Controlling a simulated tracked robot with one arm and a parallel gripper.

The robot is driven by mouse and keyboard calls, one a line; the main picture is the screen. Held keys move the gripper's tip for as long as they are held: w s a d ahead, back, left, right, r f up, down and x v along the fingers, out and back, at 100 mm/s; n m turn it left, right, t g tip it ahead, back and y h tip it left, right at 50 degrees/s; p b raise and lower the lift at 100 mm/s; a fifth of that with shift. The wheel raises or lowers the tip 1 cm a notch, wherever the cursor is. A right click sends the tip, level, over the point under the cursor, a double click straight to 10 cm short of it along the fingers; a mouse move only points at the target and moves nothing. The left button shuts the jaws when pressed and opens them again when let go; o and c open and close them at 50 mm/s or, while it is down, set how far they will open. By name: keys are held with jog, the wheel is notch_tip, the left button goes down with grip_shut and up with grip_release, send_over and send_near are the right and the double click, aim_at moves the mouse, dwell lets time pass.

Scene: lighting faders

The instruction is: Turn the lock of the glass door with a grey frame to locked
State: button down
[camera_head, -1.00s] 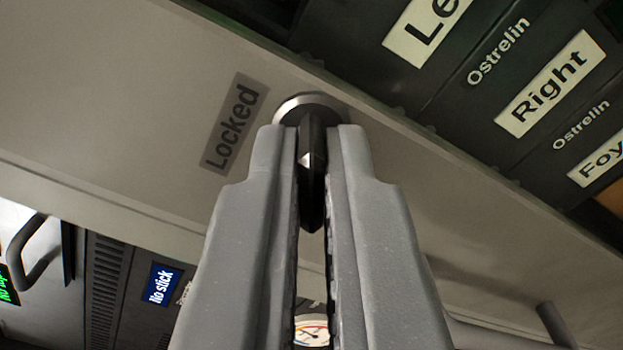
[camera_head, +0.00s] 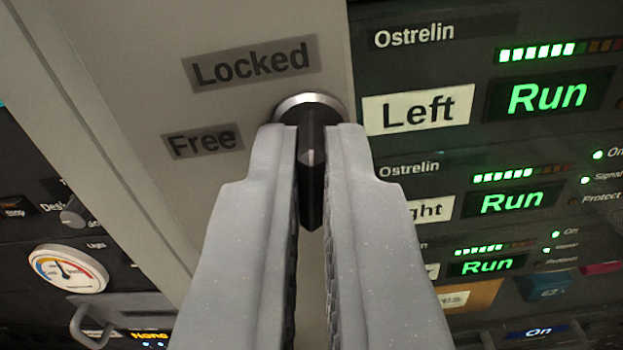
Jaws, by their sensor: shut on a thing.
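The lock's black turn knob (camera_head: 312,170) stands on a silver ring (camera_head: 310,100) on the door's grey frame (camera_head: 140,90). My gripper (camera_head: 311,132) is shut on the knob, one finger on each side. The knob's bar runs up and down the picture, in line with the fingers. The label "Locked" (camera_head: 253,63) is to the upper left of the knob, and the label "Free" (camera_head: 202,141) is to its left and lower. The bar does not line up with either label. The fingers hide part of the ring and the frame below.
Right of the frame are dark "Ostrelin" units (camera_head: 425,60) with green lit "Run" displays, where the door's glass is hard to make out. At left are a round dial (camera_head: 67,268), a small knob (camera_head: 73,213) and a grey handle (camera_head: 92,330).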

jog(key=shift+s+f+n+p, duration=0.1)
jog(key=shift+f+n+p, duration=0.2)
jog(key=shift+n, duration=0.6)
jog(key=c, duration=1.6)
grip_release()
jog(key=shift+r, duration=0.1)
jog(key=shift+s, duration=0.5)
jog(key=s+p, duration=0.1)
jog(key=s, duration=1.1)
jog(key=shift+s+a+p, duration=0.25)
jog(key=shift+s+p, duration=0.05)
jog(key=shift+p, duration=0.05)
